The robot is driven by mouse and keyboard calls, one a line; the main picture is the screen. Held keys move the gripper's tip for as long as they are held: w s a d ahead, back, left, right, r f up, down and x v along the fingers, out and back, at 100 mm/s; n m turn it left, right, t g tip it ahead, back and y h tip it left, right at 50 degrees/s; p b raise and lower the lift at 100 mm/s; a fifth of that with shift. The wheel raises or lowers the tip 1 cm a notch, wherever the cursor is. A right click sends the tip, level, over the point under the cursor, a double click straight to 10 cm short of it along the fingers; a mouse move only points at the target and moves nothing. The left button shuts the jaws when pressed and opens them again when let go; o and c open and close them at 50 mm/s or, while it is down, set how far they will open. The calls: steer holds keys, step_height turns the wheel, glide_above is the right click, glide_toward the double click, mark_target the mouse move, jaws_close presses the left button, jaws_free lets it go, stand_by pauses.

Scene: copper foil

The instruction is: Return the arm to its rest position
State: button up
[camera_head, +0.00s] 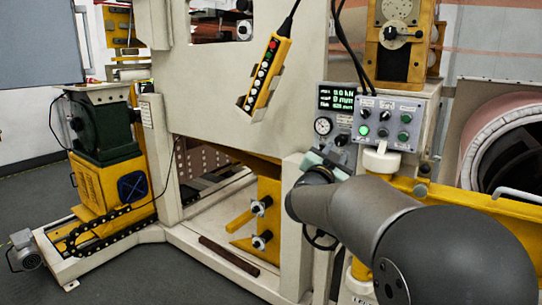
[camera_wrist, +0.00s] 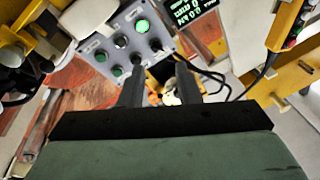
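My arm reaches in from the lower right in the head view. The pale green body of my gripper (camera_head: 324,162) is in front of the machine, just below and left of the grey control panel (camera_head: 388,120). Its fingertips are hard to make out there. In the wrist view, the two dark fingers of my gripper (camera_wrist: 160,80) stand apart with nothing held between them. The control panel (camera_wrist: 122,42), with its green buttons, shows just beyond the fingers; I cannot tell the exact gap.
A yellow pendant (camera_head: 266,74) hangs on a cable left of the panel. A display box (camera_head: 338,112) with a gauge adjoins the panel. The beige machine frame (camera_head: 235,85) stands close behind my gripper. A yellow beam (camera_head: 490,200) lies right, beyond my arm.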

steer(key=s+a+f+n+g+y+p, duration=0.55)
steer(key=s+a+f+n+y, duration=0.4)
steer(key=s+y, duration=0.3)
steer(key=s+d+f+n+g+p, duration=0.1)
steer(key=s+f+g, duration=0.2)
steer(key=s, duration=0.6)
steer(key=s+d+f+g+h+p, duration=0.1)
steer(key=s+f+g, duration=0.2)
steer(key=s, duration=0.6)
steer(key=s+d+f+n+g+p, duration=0.1)
steer(key=s+f+g, duration=0.2)
steer(key=s, duration=0.6)
steer(key=shift+f+n+g, duration=0.3)
steer(key=shift+n+g, duration=0.05)
steer(key=shift+g, duration=0.9)
